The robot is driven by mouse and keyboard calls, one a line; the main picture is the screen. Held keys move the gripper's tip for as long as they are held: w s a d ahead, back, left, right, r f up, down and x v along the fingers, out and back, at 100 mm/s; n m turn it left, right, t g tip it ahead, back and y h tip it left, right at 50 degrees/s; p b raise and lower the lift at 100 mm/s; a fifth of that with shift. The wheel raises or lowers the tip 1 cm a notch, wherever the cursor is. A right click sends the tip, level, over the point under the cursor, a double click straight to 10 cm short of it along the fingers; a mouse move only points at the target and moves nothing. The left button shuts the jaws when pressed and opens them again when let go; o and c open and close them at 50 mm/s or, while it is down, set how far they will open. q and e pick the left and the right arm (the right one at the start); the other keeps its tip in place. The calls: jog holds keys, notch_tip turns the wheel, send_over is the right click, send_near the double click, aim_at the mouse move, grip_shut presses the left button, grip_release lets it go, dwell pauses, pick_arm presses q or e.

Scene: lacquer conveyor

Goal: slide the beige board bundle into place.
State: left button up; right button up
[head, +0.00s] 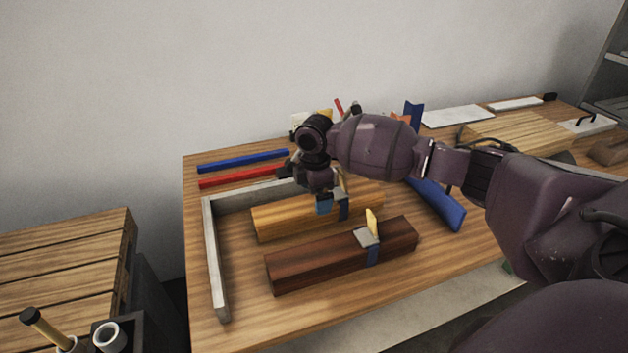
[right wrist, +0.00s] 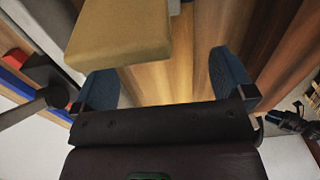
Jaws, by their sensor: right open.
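The beige board bundle (head: 280,220) lies on the wooden worktop inside the corner of a grey angled frame (head: 213,260). A dark brown bundle (head: 320,265) with a blue band and an upright yellowish tab lies in front of it, roughly parallel. My right gripper (head: 333,207) points down over the beige bundle and hides part of it. In the right wrist view its two blue fingertips (right wrist: 165,80) are apart. A tan block (right wrist: 120,32) shows close up beyond them; I cannot tell whether it is the bundle's tab, or whether anything touches. My left gripper is out of view.
A blue bar (head: 243,161) and a red bar (head: 240,178) lie behind the frame. A larger blue piece (head: 440,203) lies right of the bundles, under my arm. A light wood stack (head: 515,130) is farther right. The worktop's left front strip is clear.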

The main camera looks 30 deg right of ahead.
notch_tip(320, 180, down, 2)
jog(key=shift+f, duration=0.25)
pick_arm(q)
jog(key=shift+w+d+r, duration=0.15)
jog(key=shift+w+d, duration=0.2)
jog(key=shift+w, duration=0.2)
pick_arm(e)
jog(key=shift+f, duration=0.55)
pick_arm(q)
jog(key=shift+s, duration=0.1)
